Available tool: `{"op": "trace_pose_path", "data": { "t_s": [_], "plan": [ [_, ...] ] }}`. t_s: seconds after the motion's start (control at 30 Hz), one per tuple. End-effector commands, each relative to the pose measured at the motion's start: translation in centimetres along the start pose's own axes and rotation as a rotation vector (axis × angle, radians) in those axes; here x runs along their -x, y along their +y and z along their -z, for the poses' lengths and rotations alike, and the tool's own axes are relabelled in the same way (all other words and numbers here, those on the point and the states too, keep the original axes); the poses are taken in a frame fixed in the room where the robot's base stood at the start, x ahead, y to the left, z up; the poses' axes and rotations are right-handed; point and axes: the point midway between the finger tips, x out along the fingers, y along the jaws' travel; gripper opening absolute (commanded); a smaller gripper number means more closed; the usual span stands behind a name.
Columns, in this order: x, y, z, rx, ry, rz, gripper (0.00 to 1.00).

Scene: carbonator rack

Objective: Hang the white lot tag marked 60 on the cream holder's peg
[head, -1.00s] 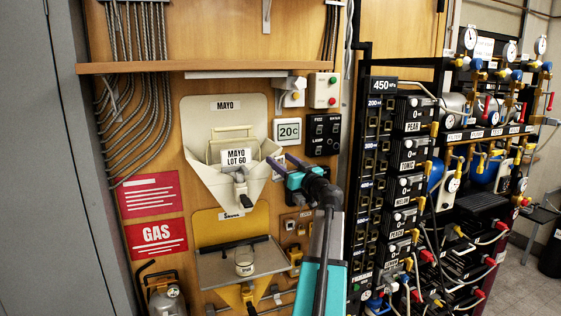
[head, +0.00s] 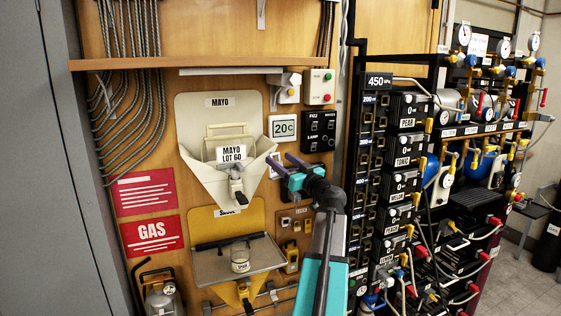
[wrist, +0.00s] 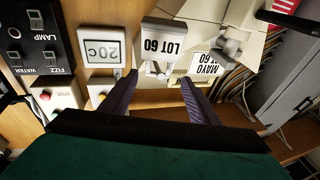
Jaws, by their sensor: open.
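A white tag reading LOT 60 (wrist: 166,42) shows upside down in the wrist view, between the 20C display and the cream holder. In the head view only part of a white piece (head: 274,161) shows there behind my fingers. The cream MAYO holder (head: 190,125) is on the wooden wall, left of my gripper. A white card reading MAYO LOT 60 (head: 231,154) sits at its front. A grey fitting (head: 236,186) is at its lower tip; I cannot clearly make out a peg. My gripper (head: 278,157) is open and empty, its two purple fingers (wrist: 158,80) spread below the tag.
A 20C display (head: 284,128) and black switch panel (head: 319,131) are close by on the right. Below the holder, a grey tray (head: 215,268) carries a small jar (head: 240,258). A black rack (head: 372,150) stands farther right. A wooden shelf (head: 200,63) runs above.

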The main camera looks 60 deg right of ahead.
Motion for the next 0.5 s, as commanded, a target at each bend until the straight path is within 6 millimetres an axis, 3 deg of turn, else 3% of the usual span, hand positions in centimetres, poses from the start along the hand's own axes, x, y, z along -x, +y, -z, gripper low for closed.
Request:
{"op": "trace_pose_path", "data": {
  "t_s": [0.5],
  "plan": [
    [1.7,-0.2,0.1,0.000,0.000,0.000,0.55]
  ]
}}
